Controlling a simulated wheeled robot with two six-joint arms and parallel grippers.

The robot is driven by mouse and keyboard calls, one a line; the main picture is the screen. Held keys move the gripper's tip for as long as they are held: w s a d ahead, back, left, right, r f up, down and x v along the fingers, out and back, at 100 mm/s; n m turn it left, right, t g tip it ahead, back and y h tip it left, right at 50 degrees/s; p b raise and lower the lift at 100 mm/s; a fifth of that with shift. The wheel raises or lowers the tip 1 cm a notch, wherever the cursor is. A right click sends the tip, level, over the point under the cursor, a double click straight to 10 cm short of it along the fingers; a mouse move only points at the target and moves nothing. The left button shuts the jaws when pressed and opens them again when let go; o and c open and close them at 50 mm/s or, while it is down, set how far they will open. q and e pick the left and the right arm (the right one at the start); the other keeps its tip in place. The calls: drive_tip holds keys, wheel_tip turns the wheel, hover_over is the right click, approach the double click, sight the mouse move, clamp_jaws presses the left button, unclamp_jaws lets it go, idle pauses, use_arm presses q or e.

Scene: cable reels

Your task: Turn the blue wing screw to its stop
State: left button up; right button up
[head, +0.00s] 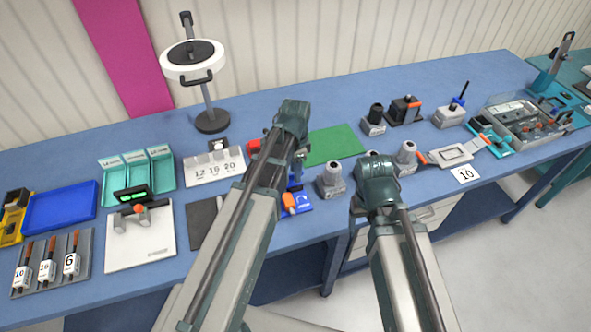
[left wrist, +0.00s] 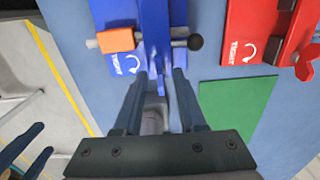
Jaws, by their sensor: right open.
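The blue wing screw (left wrist: 159,78) shows edge-on in the left wrist view, at the lower end of a blue clamp (left wrist: 153,25). A blue plate (left wrist: 122,64) beside it reads "TIGHT" with a curved arrow. A grey rod with an orange end (left wrist: 116,40) and a black ball end crosses the clamp. My left gripper (left wrist: 160,76) has its fingers apart, one on each side of the wing, with gaps visible. In the head view its arm hides most of the clamp. My right gripper (left wrist: 29,152) is open and empty at the lower left of the left wrist view.
A red clamp with a red wing screw (left wrist: 306,62) stands beside the blue one. A green mat (head: 335,145) lies behind. Grey posts (head: 331,180) stand to the right. The bench's front edge is close to the blue plate.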

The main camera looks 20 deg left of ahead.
use_arm(q)
drive_tip(key=shift+r, duration=0.1)
wheel_tip(320, 180, up, 14)
drive_tip(key=p, duration=1.3)
drive_tip(key=shift+f+p, duration=0.2)
drive_tip(key=shift+p, duration=0.2)
drive_tip(key=shift+f, duration=0.1)
drive_tip(key=s+d+f+n+b, duration=0.2)
drive_tip(key=s+d+f+b, duration=0.1)
drive_tip(key=s+f+b, duration=0.1)
drive_tip(key=s+d+f+n+b, duration=0.3)
drive_tip(key=s+d+f+b, duration=0.1)
drive_tip(key=s+f+b, duration=0.1)
drive_tip(key=s+d+f+n+y+b, duration=0.1)
drive_tip(key=s+d+f+n+b, duration=0.1)
drive_tip(key=s+d+f+b, duration=0.1)
drive_tip(key=shift+s+d+f+n+b, duration=0.15)
drive_tip(key=shift+s+f+b, duration=0.25)
drive_tip(key=shift+s+b, duration=0.1)
drive_tip(key=shift+s+d+f+n+b, duration=0.1)
drive_tip(key=shift+s+f+n+b, duration=0.05)
drive_tip(key=shift+s+f+b, duration=0.3)
drive_tip(key=shift+r, duration=0.15)
